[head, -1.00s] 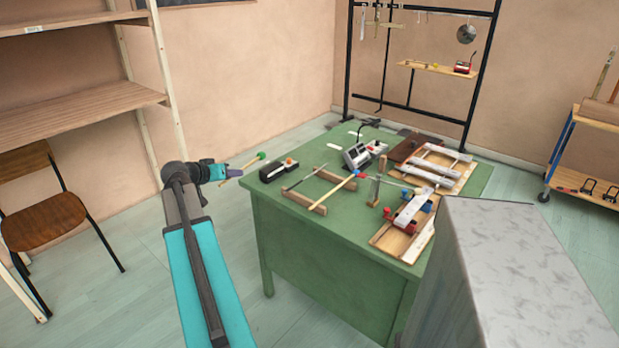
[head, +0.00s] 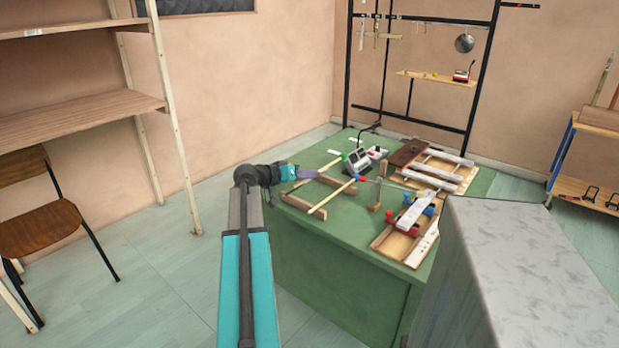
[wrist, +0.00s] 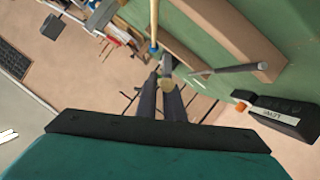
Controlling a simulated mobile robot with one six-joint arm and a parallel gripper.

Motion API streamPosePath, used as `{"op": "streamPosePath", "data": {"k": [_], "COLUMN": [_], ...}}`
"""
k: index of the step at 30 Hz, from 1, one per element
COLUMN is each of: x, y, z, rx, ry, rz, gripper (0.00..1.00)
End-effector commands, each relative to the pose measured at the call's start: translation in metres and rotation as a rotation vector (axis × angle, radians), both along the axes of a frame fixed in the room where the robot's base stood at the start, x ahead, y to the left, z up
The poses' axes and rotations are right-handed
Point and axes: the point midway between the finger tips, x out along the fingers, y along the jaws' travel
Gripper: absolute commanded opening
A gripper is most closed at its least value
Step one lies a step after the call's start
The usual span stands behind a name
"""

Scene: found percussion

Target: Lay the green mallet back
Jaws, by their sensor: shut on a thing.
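My gripper (head: 312,174) is shut on the green mallet (head: 328,165), over the left part of the green table (head: 325,238). The mallet's pale stick points up and right from the jaws to its green head in the head view. In the wrist view my gripper (wrist: 166,95) has a pale stick end (wrist: 166,66) between its fingers; the green head is not visible there. Two wooden rest bars (head: 305,208) lie just below the gripper in the head view. A mallet with a blue and red end (head: 332,198) lies across them.
A grey stick (wrist: 230,70) and a black box with an orange button (wrist: 287,115) lie near the jaws. A small metal device (head: 358,160) and boards with white bars (head: 408,222) fill the table's right side. A grey block (head: 510,225) stands in front.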

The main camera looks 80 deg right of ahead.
Motion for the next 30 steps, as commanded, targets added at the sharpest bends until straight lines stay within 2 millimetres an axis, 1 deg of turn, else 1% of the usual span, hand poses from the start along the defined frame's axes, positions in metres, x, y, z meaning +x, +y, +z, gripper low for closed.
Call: {"op": "streamPosePath", "data": {"k": [15,30], "x": [0.002,0.002], "y": [0.002,0.002], "z": [-0.003,-0.042], "rx": [-0.004,-0.004], "ry": [0.001,0.002], "rz": [0.003,0.003], "gripper": [0.00,0.00]}}
